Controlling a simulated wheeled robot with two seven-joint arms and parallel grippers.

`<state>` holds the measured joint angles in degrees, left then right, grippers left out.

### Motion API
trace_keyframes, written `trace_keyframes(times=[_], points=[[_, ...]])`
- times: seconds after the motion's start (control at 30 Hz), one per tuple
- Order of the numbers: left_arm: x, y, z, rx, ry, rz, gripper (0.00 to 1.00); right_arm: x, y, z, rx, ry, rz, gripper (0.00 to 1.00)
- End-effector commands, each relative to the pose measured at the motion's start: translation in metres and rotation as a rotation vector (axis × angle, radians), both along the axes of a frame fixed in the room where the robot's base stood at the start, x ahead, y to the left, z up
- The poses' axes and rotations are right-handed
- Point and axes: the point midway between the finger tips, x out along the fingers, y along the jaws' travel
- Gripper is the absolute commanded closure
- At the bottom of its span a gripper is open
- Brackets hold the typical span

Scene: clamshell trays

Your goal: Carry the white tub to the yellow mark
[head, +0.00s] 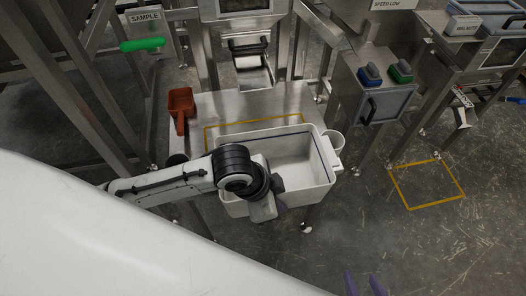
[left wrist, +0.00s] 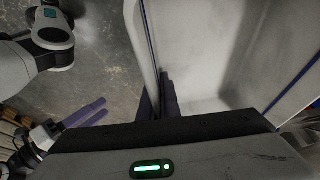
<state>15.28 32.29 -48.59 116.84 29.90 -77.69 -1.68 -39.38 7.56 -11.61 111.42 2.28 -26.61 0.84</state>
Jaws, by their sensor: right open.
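The white tub (head: 318,168) is an open, empty-looking box over the steel table, in the middle of the head view. Its wall and inside also show in the left wrist view (left wrist: 206,50). My left gripper (left wrist: 158,98) has one dark finger on each side of the tub's near wall, shut on it; it also shows in the head view (head: 270,205). I cannot tell whether the tub rests on the table. A yellow outline (head: 427,207) is on the floor at right; another (head: 255,122) is on the table behind the tub. My right gripper (head: 364,285) is open and empty at the bottom edge.
The steel table (head: 240,104) also holds a red-brown scoop (head: 181,103) at its left. A white cup (head: 333,139) is beside the tub's right end. A control box with blue and green buttons (head: 385,75) stands at right. Floor at lower right is clear.

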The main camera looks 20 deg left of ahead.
Motion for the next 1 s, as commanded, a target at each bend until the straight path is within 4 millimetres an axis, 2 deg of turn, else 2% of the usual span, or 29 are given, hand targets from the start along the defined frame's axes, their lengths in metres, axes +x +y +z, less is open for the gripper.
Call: trace_keyframes(times=[0.03,0.1,0.5,0.6,0.77,1.0], points=[[0.014,0.01,0.001,0.005,-0.008,0.005,1.0,0.0,0.0,-0.001,0.0,0.0,0.0,0.57],[0.03,0.02,0.002,0.002,-0.007,0.007,1.0,0.0,0.0,-0.001,0.0,0.001,0.0,0.57],[0.114,0.075,0.002,0.0,-0.006,0.005,1.0,0.0,0.0,-0.006,-0.001,0.003,0.001,0.57],[0.125,0.083,0.002,0.0,-0.004,0.003,1.0,0.001,0.0,-0.006,-0.002,0.002,0.002,0.57],[0.13,0.087,-0.001,-0.002,-0.002,0.001,1.0,0.001,0.001,-0.005,-0.001,0.0,0.001,0.57],[0.13,0.087,-0.031,0.0,0.0,0.001,1.0,0.002,0.001,-0.008,-0.001,-0.002,0.003,0.57]])
